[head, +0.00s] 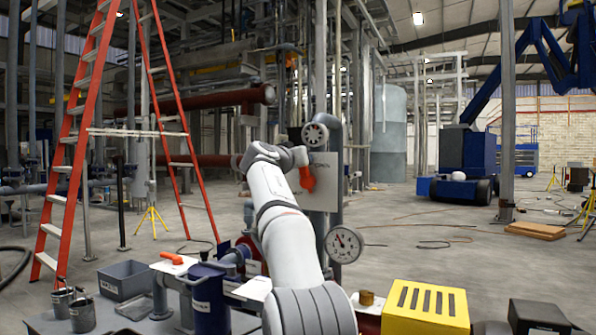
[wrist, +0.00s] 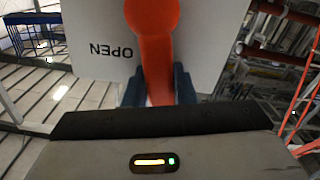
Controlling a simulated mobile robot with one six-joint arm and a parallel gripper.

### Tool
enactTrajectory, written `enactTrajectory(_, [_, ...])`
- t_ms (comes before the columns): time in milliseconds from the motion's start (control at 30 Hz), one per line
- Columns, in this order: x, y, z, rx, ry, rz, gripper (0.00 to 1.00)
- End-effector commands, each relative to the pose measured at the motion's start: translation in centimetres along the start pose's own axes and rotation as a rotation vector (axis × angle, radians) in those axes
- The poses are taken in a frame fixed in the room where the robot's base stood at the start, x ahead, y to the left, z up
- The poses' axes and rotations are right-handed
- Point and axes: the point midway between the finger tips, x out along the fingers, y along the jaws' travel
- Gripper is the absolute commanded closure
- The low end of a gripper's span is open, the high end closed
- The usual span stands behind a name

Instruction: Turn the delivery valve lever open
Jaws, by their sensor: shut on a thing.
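The orange delivery valve lever (wrist: 153,22) stands in front of a white plate (wrist: 95,30) marked OPEN, which reads upside down in the wrist view. My gripper (wrist: 158,88) has one dark finger on each side of the lever's narrow part and is shut on it. The lever's round end shows beyond the fingers. In the head view the orange lever (head: 307,179) shows just right of my wrist, against the white plate (head: 325,183). My arm hides part of the plate and the fingers there.
A yellow slotted box (head: 425,306), a blue canister (head: 209,298) and a grey bin (head: 123,280) are in front. A red ladder (head: 78,140) stands left.

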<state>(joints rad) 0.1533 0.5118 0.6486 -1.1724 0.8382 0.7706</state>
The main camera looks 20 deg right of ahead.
Motion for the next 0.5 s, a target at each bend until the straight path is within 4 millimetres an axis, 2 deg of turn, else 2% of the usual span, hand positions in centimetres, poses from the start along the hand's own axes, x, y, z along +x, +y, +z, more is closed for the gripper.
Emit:
enactTrajectory(33, [0.2,-0.1,0.8,0.032,-0.009,0.001,1.00])
enactTrajectory(500, [0.2,1.1,0.9,0.232,-0.013,0.001,1.00])
